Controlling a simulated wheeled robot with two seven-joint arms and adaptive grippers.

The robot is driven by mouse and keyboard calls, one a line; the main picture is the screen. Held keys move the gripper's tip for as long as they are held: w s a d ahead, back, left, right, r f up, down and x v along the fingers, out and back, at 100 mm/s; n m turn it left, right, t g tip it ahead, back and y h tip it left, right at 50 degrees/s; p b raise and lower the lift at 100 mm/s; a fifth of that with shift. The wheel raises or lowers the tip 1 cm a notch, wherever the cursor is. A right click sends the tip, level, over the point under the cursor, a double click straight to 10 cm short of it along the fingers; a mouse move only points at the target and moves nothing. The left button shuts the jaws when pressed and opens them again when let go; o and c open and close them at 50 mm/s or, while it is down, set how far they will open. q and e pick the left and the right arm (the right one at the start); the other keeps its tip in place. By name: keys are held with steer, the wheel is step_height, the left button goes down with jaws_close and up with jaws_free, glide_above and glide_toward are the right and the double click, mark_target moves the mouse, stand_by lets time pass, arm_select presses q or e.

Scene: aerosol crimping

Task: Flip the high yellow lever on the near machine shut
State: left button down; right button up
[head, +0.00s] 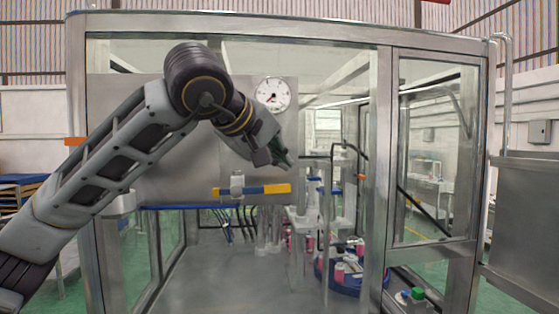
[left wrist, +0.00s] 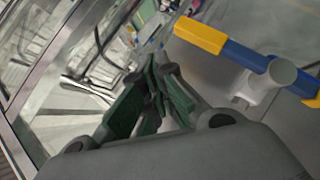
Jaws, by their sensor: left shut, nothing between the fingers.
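The near machine is a metal-framed cabinet with a grey panel (head: 190,182) on its front. A lever (head: 277,188) with yellow ends and a blue middle part lies roughly level on a white pivot (head: 237,186) low on that panel. The lever also shows in the left wrist view (left wrist: 240,55), with its pivot (left wrist: 270,80). My left gripper (head: 288,163) is shut and empty, just above the lever's right yellow end in the head view. Its green-padded fingers (left wrist: 155,92) are together and appear apart from the lever. My right gripper is not in view.
A round gauge (head: 273,94) is on the panel above the lever. A metal frame post (head: 378,180) stands to the right. Behind it, pink-and-white cans (head: 340,272) stand on a blue turntable (head: 350,287). An orange piece (head: 74,141) sticks out at the left post.

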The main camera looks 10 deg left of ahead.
arm_select(q)
steer(key=shift+r+p, duration=0.35)
steer(key=shift+r, duration=0.5)
steer(key=s+d+r+b, duration=0.1)
steer(key=s+r+b, duration=0.1)
steer(key=s+r, duration=0.4)
steer(key=shift+s+d+r, duration=0.3)
steer(key=shift+s+d, duration=0.05)
steer(key=shift+s, duration=0.15)
